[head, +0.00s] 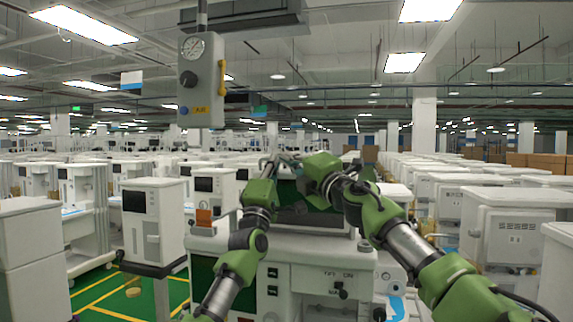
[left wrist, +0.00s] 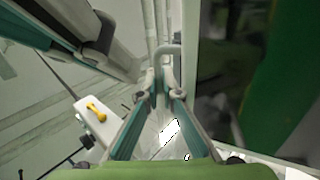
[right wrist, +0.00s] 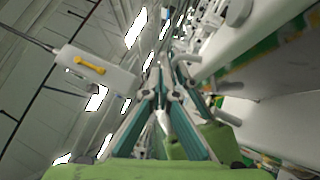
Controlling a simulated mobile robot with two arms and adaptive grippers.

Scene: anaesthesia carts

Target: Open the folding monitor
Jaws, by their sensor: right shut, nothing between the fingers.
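The folding monitor appears to be the dark panel (head: 287,194) on top of the white anaesthesia cart (head: 318,252) in front of me; my arms hide much of it and I cannot tell its angle. My left gripper (head: 270,160) is above the panel's upper left side. In the left wrist view its fingers (left wrist: 166,62) come close together beside a large dark surface, and I cannot tell whether they hold anything. My right gripper (head: 288,159) is just right of the left one. In the right wrist view its fingers (right wrist: 172,65) are shut and empty.
A white gauge box (head: 201,80) with a yellow handle hangs from above at the upper left. Rows of white carts stand left (head: 155,218) and right (head: 515,232). Green floor with yellow lines (head: 112,297) shows at the lower left.

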